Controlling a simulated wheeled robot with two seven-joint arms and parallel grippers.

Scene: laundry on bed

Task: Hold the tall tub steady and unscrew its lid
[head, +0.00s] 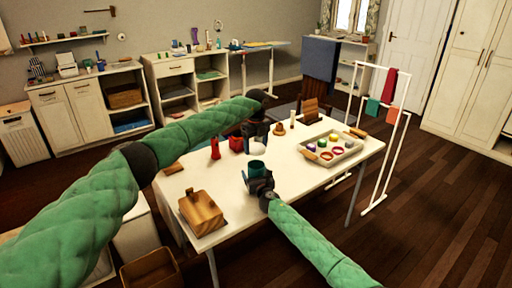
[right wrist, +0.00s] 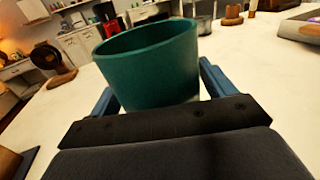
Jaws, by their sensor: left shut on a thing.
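The tall tub (head: 257,168) is a teal, upright vessel near the middle of the white table. In the right wrist view the tub (right wrist: 152,65) shows an open-looking top with a visible rim. My right gripper (head: 259,184) is at its near side, its blue fingers on either side of the tub's lower part, seemingly touching it. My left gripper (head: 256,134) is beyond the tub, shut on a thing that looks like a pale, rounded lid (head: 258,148). That lid appears apart from the tub. The left fingertips are too small to see clearly.
A wooden box (head: 201,212) stands at the table's front left. A red bottle (head: 215,150) is left of the tub. A tray (head: 350,157) with several colored items lies to the right. The table (head: 300,206) is clear right of my right gripper.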

